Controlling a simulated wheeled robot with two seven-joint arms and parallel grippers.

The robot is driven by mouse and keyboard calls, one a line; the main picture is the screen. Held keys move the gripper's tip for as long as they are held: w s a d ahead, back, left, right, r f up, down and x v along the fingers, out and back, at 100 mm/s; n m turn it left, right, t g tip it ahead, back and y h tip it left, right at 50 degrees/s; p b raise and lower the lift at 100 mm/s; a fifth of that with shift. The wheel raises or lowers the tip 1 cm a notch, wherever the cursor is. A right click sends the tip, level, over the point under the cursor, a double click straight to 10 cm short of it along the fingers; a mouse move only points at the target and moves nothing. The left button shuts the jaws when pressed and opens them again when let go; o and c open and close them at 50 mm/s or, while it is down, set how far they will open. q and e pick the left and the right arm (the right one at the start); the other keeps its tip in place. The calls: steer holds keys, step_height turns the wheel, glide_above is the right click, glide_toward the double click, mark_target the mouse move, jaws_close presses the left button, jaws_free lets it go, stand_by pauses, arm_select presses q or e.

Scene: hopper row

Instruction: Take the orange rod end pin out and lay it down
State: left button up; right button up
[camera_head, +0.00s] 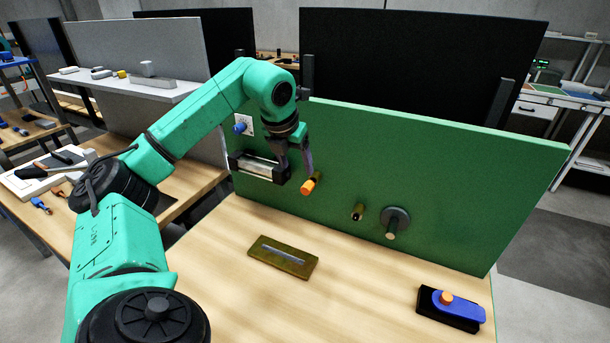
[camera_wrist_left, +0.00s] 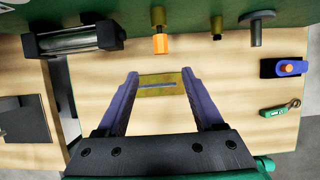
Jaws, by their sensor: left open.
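An orange rod end pin (camera_head: 309,186) sticks out of a brass-coloured fitting on the green upright panel. It also shows in the left wrist view (camera_wrist_left: 160,44), centred at the top with its orange end towards the camera. My left gripper (camera_head: 296,162) is open and empty, close to the panel, just above the pin in the head view. In the left wrist view the pin lies beyond the gap between the two fingertips (camera_wrist_left: 160,74), not between them. My right gripper is not in view.
A cylinder in a black bracket (camera_head: 258,167) sits left of the pin. A dark-ended brass fitting (camera_head: 357,211) and a grey disc with a peg (camera_head: 396,219) are to its right. A slotted olive plate (camera_head: 265,254) and a blue-topped black block (camera_head: 450,311) lie on the bench.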

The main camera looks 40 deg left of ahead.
mark_target(305, 187)
arm_select(q)
steer(key=x, duration=0.3)
steer(key=p+x, duration=0.1)
steer(key=x, duration=0.6)
steer(key=shift+w+r, duration=0.1)
steer(key=shift+w, duration=0.2)
steer(key=shift+f, duration=0.4)
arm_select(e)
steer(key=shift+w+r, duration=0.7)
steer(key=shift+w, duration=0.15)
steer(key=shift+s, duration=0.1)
arm_select(q)
steer(key=shift+w, duration=0.1)
jaws_close()
